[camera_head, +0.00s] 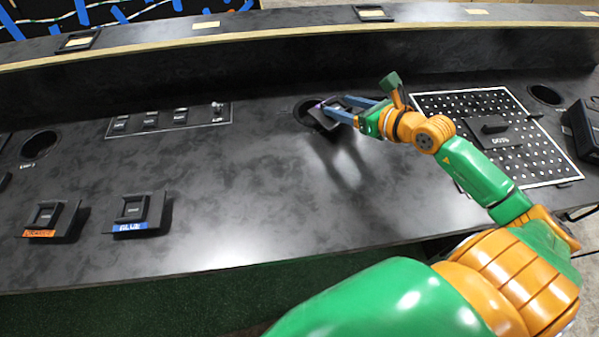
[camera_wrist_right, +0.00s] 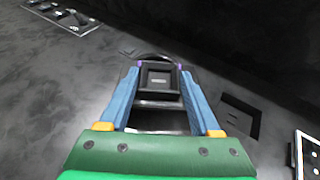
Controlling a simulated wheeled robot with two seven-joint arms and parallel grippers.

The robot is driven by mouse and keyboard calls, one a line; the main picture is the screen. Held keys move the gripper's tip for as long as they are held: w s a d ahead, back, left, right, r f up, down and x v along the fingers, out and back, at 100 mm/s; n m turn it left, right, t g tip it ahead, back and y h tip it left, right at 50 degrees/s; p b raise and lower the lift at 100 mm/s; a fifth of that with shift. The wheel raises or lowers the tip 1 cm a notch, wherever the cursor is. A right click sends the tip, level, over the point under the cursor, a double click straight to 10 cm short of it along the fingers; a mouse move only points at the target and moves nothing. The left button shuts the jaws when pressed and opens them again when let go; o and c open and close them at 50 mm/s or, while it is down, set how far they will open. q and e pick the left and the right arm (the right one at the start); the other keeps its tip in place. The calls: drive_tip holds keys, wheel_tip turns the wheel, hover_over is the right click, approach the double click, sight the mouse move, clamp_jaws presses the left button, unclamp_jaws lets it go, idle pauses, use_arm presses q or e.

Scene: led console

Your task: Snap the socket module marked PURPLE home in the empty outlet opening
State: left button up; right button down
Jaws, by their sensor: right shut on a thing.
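The socket module (camera_head: 328,117) is a black block with a thin purple edge. It also shows in the right wrist view (camera_wrist_right: 158,78), with purple at both sides. My right gripper (camera_head: 345,110) is shut on the module, with its blue fingers along both sides. The module is tilted in the head view and held over or at the near right edge of a round dark opening (camera_head: 302,110). The module hides much of this opening; I cannot tell whether they touch. In the wrist view a dark rim shows just beyond the module. My left gripper is out of view.
Modules marked orange (camera_head: 45,216) and BLUE (camera_head: 138,210) sit at the front left. Other round openings are at the left (camera_head: 38,146) and right (camera_head: 546,95). A switch strip (camera_head: 168,119) lies left of the gripper, a perforated panel (camera_head: 450,103) right. A raised ledge runs behind.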

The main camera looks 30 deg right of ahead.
drive_tip(key=d+m+h+b, duration=0.1)
drive_tip(key=d+m+h, duration=0.1)
drive_tip(key=d, duration=0.2)
drive_tip(key=w+d+m+h+b, duration=0.1)
drive_tip(key=d+m+h+b, duration=0.1)
drive_tip(key=d, duration=0.3)
drive_tip(key=d+m+h+b, duration=0.1)
drive_tip(key=d+m+h, duration=0.1)
drive_tip(key=d, duration=0.2)
drive_tip(key=shift+w+d+r+h, duration=0.1)
drive_tip(key=shift+w+d+h, duration=0.15)
drive_tip(key=shift+h, duration=0.15)
use_arm(q)
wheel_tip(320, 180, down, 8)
drive_tip(key=b, duration=0.1)
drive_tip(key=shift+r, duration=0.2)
use_arm(e)
drive_tip(key=shift+f, duration=1.1)
use_arm(q)
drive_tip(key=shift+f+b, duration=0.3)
drive_tip(key=shift+b, duration=0.25)
use_arm(e)
drive_tip(key=shift+a, duration=0.15)
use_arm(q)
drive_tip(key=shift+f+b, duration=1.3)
use_arm(e)
drive_tip(key=shift+f, duration=1.1)
unclamp_jaws()
drive_tip(key=shift+g, duration=0.3)
